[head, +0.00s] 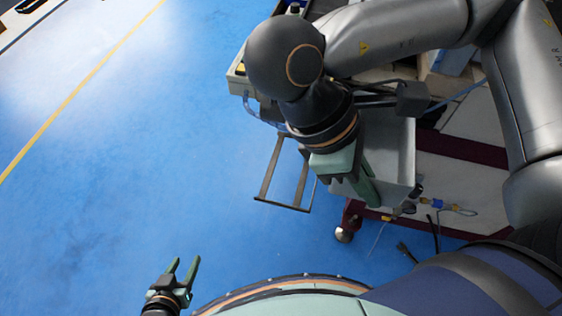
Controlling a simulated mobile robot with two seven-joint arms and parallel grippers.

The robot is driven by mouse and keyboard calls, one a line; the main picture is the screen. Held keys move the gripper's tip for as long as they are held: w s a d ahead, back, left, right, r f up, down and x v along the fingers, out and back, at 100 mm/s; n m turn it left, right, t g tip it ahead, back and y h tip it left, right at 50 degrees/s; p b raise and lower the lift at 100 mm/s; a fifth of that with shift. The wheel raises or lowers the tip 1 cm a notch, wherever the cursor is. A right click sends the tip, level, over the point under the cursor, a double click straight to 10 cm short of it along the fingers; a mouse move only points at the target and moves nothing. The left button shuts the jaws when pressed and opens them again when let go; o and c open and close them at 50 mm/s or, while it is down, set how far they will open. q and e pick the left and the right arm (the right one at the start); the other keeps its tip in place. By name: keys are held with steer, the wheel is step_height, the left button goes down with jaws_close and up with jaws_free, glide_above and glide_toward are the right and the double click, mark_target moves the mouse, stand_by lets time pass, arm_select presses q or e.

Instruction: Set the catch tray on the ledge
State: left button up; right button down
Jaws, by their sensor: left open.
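The catch tray appears to be the light grey open box (396,147) right of centre. My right gripper (362,187) is over its left part, with green fingers at the tray's wall, and appears shut on it. The arm hides part of the tray, and the exact grip is hard to see. A thin open metal frame (284,204), possibly the ledge, juts out over the floor to the left of the tray. My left gripper (182,268) is open and empty at the lower left, well apart from both.
A cart with a dark red frame (455,147) stands under and right of the tray, with a caster (344,235) below. Cables and a yellow-blue connector (440,205) lie near its front edge. The blue floor (130,140) at left is clear.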

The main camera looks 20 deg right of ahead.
steer(key=w+a+f, duration=0.9)
steer(key=f, duration=0.3)
steer(key=shift+w+f, duration=0.35)
steer(key=shift+w, duration=0.05)
